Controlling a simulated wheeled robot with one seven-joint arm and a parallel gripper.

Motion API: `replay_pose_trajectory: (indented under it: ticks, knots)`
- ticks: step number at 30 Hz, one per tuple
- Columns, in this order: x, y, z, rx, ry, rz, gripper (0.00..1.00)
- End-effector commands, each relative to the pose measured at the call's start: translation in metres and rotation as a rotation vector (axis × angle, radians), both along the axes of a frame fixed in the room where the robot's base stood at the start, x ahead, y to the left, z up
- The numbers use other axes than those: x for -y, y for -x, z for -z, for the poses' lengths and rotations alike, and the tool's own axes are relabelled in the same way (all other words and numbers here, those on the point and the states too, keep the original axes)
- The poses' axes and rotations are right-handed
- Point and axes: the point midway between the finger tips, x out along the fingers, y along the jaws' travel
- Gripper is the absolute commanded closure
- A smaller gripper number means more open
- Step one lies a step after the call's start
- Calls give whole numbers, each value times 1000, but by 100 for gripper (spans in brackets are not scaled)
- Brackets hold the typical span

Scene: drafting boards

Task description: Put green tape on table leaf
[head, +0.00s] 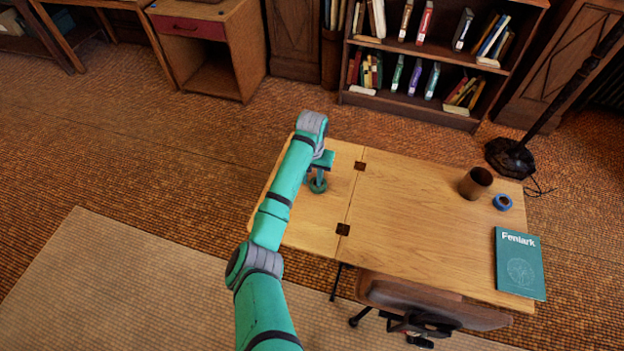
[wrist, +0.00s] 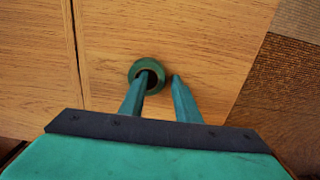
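The green tape (head: 318,187) is a ring that appears to lie flat on the table leaf (head: 290,232), the left section of the wooden table beyond a hinged seam. In the wrist view the tape (wrist: 133,76) shows with its hole facing up. My gripper (wrist: 162,76) points down at it with its fingers apart. The left fingertip is over or in the tape's hole, and the right fingertip is just outside its right rim. A gap shows between the right finger and the tape. The head view partly hides the fingers behind my arm.
The main tabletop (head: 410,230) holds a brown cup (head: 475,183), blue tape (head: 502,202) and a green book (head: 519,262) at the right. A chair (head: 430,300) stands at the front edge. The leaf around the green tape is clear.

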Motion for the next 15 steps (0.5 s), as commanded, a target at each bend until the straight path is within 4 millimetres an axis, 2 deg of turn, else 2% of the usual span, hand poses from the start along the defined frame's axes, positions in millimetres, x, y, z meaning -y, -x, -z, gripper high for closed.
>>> replay_pose_trajectory:
  ticks: [15]
  knots:
    - [0, -1, -98, 5, -2, 1, 70]
